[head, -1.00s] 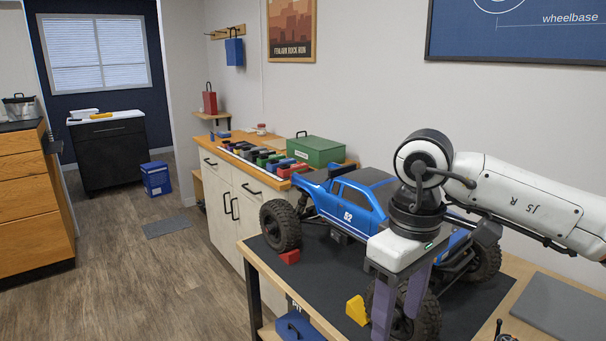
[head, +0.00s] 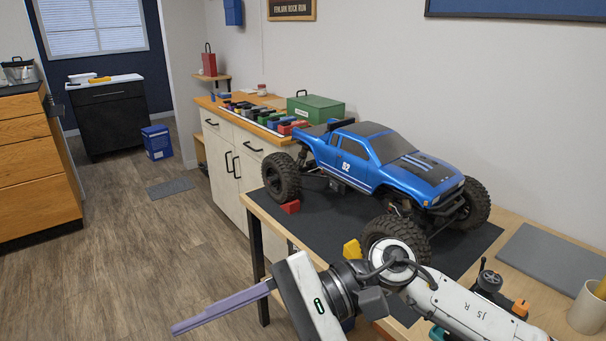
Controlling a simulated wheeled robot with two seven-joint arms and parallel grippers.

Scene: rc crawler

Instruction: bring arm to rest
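My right arm comes in from the lower right in the head view, in front of the workbench. Its gripper (head: 222,308) points left over the floor, clear of the bench's left edge. The fingers show edge-on, one nearly over the other, so their gap cannot be made out. I see nothing held at the visible fingers. The blue crawler truck (head: 385,160) stands on the black mat (head: 325,215), with my wrist below its front wheel in the picture. My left gripper is out of view.
A red wedge (head: 290,207) and a yellow wedge (head: 352,249) sit by the truck's wheels. A grey pad (head: 555,262), a transmitter (head: 488,281) and a cup (head: 588,308) lie at the right. A green box (head: 315,109) stands on the back cabinet.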

